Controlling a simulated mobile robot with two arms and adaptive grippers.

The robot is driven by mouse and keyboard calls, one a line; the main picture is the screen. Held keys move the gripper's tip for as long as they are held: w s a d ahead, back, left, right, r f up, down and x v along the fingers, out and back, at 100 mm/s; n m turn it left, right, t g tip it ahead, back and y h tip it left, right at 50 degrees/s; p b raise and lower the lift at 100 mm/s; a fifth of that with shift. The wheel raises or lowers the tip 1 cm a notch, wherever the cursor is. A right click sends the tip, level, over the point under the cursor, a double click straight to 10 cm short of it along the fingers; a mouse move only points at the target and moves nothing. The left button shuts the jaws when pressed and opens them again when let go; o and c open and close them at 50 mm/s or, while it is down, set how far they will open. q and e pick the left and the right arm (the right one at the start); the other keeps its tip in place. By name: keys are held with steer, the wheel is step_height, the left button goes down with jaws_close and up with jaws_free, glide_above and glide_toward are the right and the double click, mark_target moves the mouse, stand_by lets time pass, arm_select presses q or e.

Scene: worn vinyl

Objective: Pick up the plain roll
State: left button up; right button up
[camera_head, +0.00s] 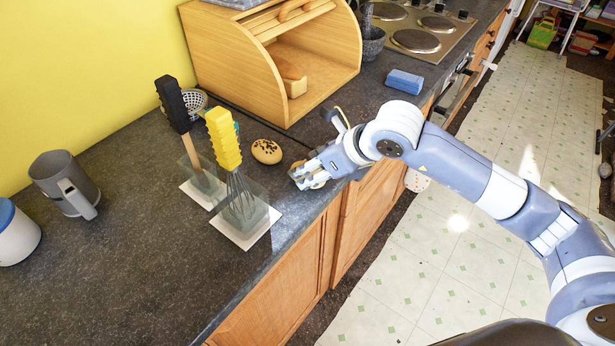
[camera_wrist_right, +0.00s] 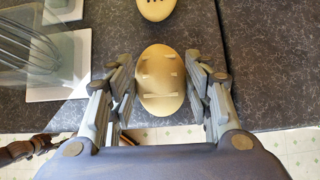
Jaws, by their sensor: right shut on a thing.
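The plain roll (camera_wrist_right: 160,80), a golden oval with pale slashes, sits between the fingers of my right gripper (camera_wrist_right: 160,88) in the right wrist view. In the head view my right gripper (camera_head: 308,176) is at the counter's front edge, with part of the plain roll (camera_head: 320,181) showing between its fingers. The gripper is shut on the roll. I cannot tell whether the roll still touches the counter. A second roll with dark specks (camera_head: 266,151) lies on the counter just left of the gripper; its end also shows in the wrist view (camera_wrist_right: 156,9). My left gripper is out of view.
Two clear holders on white bases stand left, with a whisk (camera_head: 240,195) and other yellow- and black-handled utensils. An open wooden bread box (camera_head: 225,62) with a loaf (camera_head: 291,76) stands behind. A blue sponge (camera_head: 405,81) lies right.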

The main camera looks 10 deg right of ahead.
steer(key=shift+r, duration=0.35)
steer(key=shift+r+p, duration=1.65)
steer(key=shift+r, duration=1.2)
